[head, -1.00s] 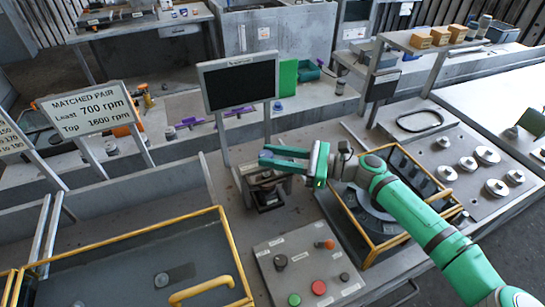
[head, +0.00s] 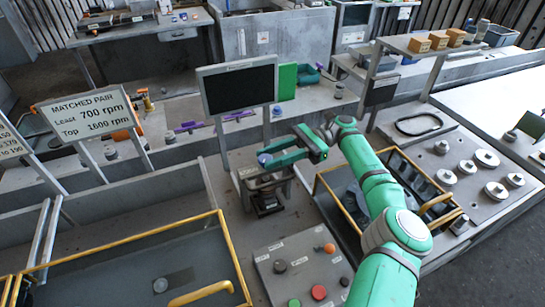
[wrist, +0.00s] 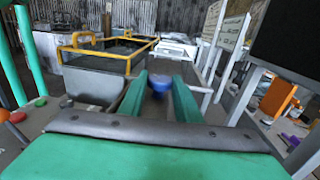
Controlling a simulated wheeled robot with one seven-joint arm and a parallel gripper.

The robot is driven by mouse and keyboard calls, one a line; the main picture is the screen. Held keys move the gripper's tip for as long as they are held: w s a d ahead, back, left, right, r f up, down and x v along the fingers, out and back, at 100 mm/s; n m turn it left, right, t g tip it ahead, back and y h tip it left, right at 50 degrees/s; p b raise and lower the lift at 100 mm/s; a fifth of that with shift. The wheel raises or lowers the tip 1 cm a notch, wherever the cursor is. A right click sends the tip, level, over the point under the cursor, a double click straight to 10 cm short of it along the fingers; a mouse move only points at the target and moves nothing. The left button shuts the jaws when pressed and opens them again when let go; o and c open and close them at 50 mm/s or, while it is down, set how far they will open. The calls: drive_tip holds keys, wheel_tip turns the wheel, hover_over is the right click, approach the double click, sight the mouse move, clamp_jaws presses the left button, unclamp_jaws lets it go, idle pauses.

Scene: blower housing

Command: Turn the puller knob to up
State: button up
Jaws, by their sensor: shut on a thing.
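A blue knob (head: 264,159), which appears to be the puller knob, sits above a small grey and black machine (head: 266,196) in front of the dark screen. My gripper (head: 268,158) is shut on this knob, its green fingers reaching in from the right. In the wrist view the blue knob (wrist: 160,82) shows between the far ends of my two green fingers (wrist: 160,90). The fingers hide part of the knob, and I cannot read its setting from any mark.
A dark screen (head: 239,88) on a post stands just behind. A panel with a red button (head: 318,292) and a black knob (head: 280,266) lies in front. A yellow-framed guard (head: 326,190) is at right, partly behind my arm. A yellow-railed bin (head: 205,262) is at left.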

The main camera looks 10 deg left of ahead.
drive_tip(key=shift+a+r+n+g+h, duration=0.1)
drive_tip(key=shift+r+n+g+h, duration=0.1)
drive_tip(key=shift+n+g+h, duration=0.25)
drive_tip(key=o, duration=1.1)
drive_tip(key=shift+f, duration=0.1)
drive_tip(key=shift+c, duration=0.2)
drive_tip(key=shift+r, duration=0.45)
wheel_tip(320, 180, up, 2)
drive_tip(key=shift+r, duration=0.25)
drive_tip(key=s+d+r, duration=0.2)
drive_tip(key=s+r, duration=0.7)
drive_tip(key=s, duration=0.4)
drive_tip(key=shift+s+d+r, duration=0.25)
drive_tip(key=shift+s+r, duration=0.05)
drive_tip(key=shift+s, duration=0.1)
